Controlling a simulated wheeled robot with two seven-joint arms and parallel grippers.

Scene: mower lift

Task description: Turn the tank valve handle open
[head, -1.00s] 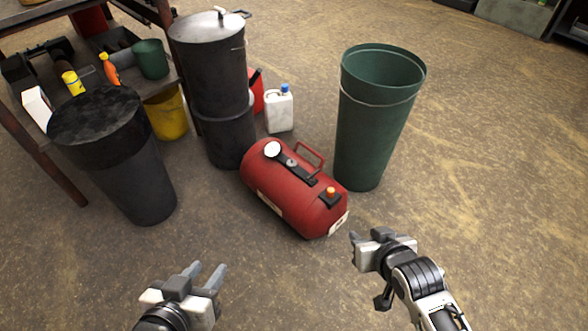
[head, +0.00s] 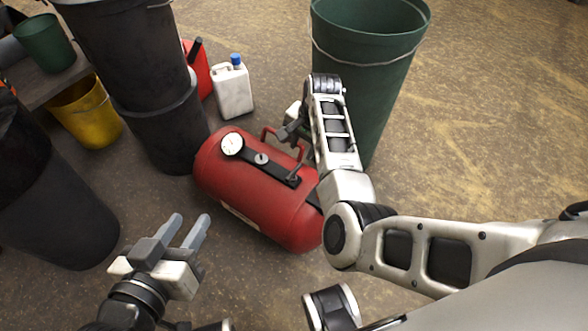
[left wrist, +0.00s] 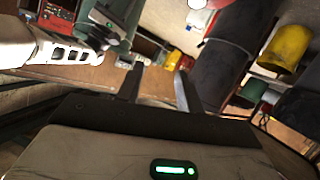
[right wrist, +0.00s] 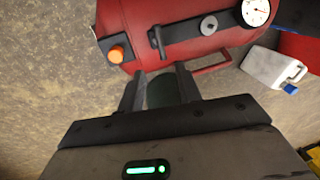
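The red tank (head: 235,178) lies on the floor in the middle of the head view. A black strip on its top carries a white gauge (head: 232,144), a round knob (head: 261,158) and a small dark lever handle (head: 293,174). In the right wrist view the lever handle (right wrist: 156,40) and an orange knob (right wrist: 115,54) show on the tank (right wrist: 150,14). My right gripper (right wrist: 160,78) is open beside the tank, its fingers apart from the lever; dark green shows between them. My left gripper (head: 188,220) is open and empty, in front of the tank.
A tall green bin (head: 375,75) stands right behind my right forearm. Dark drums (head: 140,80), a yellow bucket (head: 86,112), a white jug (head: 233,90) and a red can (head: 198,70) stand left and behind. The floor at right is clear.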

